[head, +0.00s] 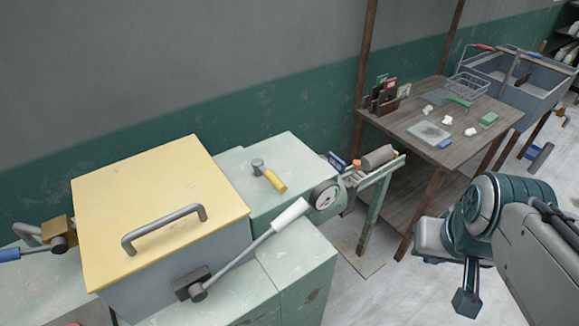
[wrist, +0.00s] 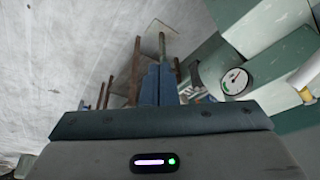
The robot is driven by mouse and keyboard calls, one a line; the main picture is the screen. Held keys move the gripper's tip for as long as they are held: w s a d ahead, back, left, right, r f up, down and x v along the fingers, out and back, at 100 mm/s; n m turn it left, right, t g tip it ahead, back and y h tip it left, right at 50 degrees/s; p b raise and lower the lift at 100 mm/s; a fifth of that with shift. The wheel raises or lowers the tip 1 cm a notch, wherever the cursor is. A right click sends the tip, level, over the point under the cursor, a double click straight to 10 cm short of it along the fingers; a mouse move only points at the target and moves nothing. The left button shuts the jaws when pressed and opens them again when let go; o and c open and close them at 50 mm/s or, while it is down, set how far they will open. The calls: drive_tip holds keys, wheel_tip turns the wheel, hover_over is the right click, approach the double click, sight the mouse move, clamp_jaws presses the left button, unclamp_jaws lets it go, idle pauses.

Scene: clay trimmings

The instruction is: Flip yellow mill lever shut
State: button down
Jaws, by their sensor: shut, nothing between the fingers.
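The yellow mill (head: 150,190) is a grey box with a yellow top and a grey bar handle, at the left of the head view. Its lever (head: 245,255) is a grey rod on a dark pivot block at the mill's front right. The rod slants up and right to a white grip (head: 290,215). A pale grip shows at the right edge of the wrist view (wrist: 306,72), probably the same one. My gripper (wrist: 159,70) is shut and empty, pointing past the machine's side, clear of the lever. In the head view my arm is at the lower right.
A pale green machine body (head: 300,260) carries a yellow-handled hammer (head: 270,177) and a round gauge (head: 325,196). A narrow shelf (head: 375,175) holds small items. A wooden table (head: 470,140) and a grey sink (head: 520,85) stand behind.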

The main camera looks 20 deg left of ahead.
sight(268, 174)
drive_tip(key=shift+w, duration=0.1)
drive_tip(key=w+a+n+g+y+b, duration=0.5)
drive_tip(key=w+a+n, duration=0.6)
drive_tip(key=w+a, duration=0.9)
drive_tip(key=w+r+y+b, duration=0.1)
drive_tip(key=w+y, duration=0.1)
drive_tip(key=w, duration=0.1)
drive_tip(key=shift+a+y, duration=0.3)
drive_tip(key=shift+y, duration=0.1)
drive_tip(key=shift+f, duration=0.1)
drive_tip(key=p+x, duration=0.1)
drive_tip(key=x, duration=0.9)
drive_tip(key=shift+s+a+p, duration=0.1)
drive_tip(key=shift+s+p, duration=0.05)
drive_tip(key=shift+p, duration=0.25)
drive_tip(key=s+a, duration=0.1)
drive_tip(key=s+a+r+p, duration=0.1)
drive_tip(key=shift+s, duration=0.3)
drive_tip(key=shift+s+a+f, duration=0.1)
drive_tip(key=shift+a, duration=0.1)
